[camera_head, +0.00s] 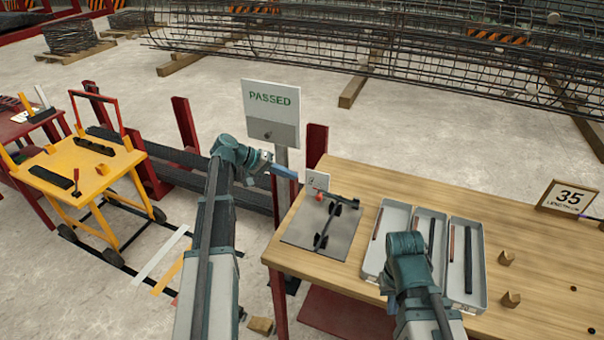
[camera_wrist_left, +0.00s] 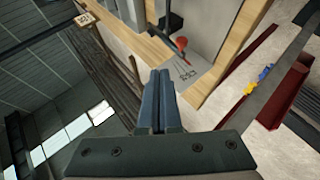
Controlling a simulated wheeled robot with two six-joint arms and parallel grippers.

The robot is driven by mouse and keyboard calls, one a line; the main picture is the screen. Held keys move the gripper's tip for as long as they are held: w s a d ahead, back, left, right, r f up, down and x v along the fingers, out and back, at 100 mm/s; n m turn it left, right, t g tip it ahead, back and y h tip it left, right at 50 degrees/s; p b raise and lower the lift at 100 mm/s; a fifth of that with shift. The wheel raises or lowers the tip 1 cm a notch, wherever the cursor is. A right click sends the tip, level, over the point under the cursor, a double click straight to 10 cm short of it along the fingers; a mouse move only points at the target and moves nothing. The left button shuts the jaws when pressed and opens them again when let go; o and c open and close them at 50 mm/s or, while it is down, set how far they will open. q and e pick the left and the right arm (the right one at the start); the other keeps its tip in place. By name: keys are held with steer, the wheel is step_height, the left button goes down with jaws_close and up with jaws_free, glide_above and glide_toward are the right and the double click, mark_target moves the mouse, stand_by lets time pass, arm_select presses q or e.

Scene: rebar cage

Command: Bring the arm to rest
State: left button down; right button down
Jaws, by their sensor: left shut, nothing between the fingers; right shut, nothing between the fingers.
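My left gripper (camera_head: 284,172) is at the end of my left arm, in front of the "PASSED" sign post and left of the wooden bench (camera_head: 490,215). Its blue fingers also show in the left wrist view (camera_wrist_left: 160,88), pressed together with nothing between them. They are above and apart from the bench edge. My right arm reaches over the bench beside the grey tray (camera_head: 371,259). Its teal wrist joint is in view, but its gripper fingers are hidden.
A grey plate (camera_head: 297,232) with a dark fixture and red knob lies on the bench, close to my left gripper. The "PASSED" sign (camera_head: 271,112) stands behind it. A yellow cart (camera_head: 75,172) stands left. A large rebar cage (camera_head: 420,50) spans the back.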

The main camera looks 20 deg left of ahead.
arm_select(q)
steer(key=shift+s+a+r, duration=0.2)
steer(key=shift+s+a, duration=0.1)
steer(key=shift+a, duration=0.25)
steer(key=shift+d, duration=0.1)
steer(key=s+d+f+m+g+y, duration=0.1)
steer(key=s+d+f+g+y, duration=0.15)
steer(key=s+d, duration=0.45)
steer(key=s+d+f+m+g+y, duration=0.1)
steer(key=s+d+f+m+g, duration=0.2)
steer(key=d, duration=0.8)
steer(key=s+d+f+m+y, duration=0.1)
steer(key=s+d+f+y, duration=0.1)
steer(key=s, duration=0.6)
steer(key=s+d+f+m+y, duration=0.1)
steer(key=s+d+y, duration=0.4)
steer(key=s+d, duration=0.2)
steer(key=shift+s+f+m+g, duration=0.35)
steer(key=shift+s+f+m, duration=0.05)
steer(key=shift+s, duration=0.45)
steer(key=shift+d, duration=0.1)
stand_by(0.5)
